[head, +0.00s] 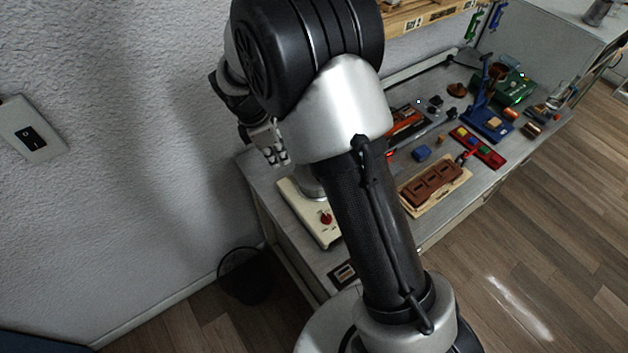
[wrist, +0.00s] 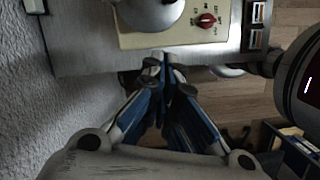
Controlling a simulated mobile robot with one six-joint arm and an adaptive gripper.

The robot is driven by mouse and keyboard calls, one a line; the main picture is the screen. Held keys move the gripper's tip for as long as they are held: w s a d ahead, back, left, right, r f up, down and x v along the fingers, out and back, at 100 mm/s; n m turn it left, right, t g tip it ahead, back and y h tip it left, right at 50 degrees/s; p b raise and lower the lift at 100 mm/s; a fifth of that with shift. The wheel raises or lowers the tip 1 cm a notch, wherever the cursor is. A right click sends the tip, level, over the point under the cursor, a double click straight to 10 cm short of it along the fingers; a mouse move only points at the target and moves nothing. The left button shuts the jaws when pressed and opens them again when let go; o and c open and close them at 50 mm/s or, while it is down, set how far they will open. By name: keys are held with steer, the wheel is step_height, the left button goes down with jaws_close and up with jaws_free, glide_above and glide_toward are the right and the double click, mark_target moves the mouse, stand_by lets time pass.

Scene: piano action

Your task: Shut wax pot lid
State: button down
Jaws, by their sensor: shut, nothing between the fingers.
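The wax pot has a cream base (head: 301,212) with a red knob (head: 326,217), at the near end of the workbench, partly hidden behind my arm in the head view. In the wrist view its base (wrist: 190,40) and red knob (wrist: 206,20) are at the top, with a rounded grey metal part (wrist: 150,12) cut off by the picture's edge. I cannot tell whether that part is the lid or how far the lid is open. My gripper (wrist: 164,60) is shut and empty, its tips appearing just below the cream base; contact cannot be told.
The workbench (head: 268,178) stands by a grey wall (head: 130,150). A dark waste bin (head: 244,275) is on the floor. A brown block on a tan board (head: 432,185), a red tray (head: 480,150) and a blue stand (head: 487,122) are farther along the bench.

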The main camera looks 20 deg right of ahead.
steer(key=d+f, duration=0.2)
steer(key=f, duration=0.1)
steer(key=d+f, duration=0.2)
steer(key=f, duration=0.1)
steer(key=d+f+b, duration=0.1)
steer(key=f, duration=0.3)
steer(key=shift+w+d+f, duration=0.1)
steer(key=shift+d, duration=0.3)
steer(key=shift+d+f, duration=0.1)
steer(key=shift+d, duration=0.35)
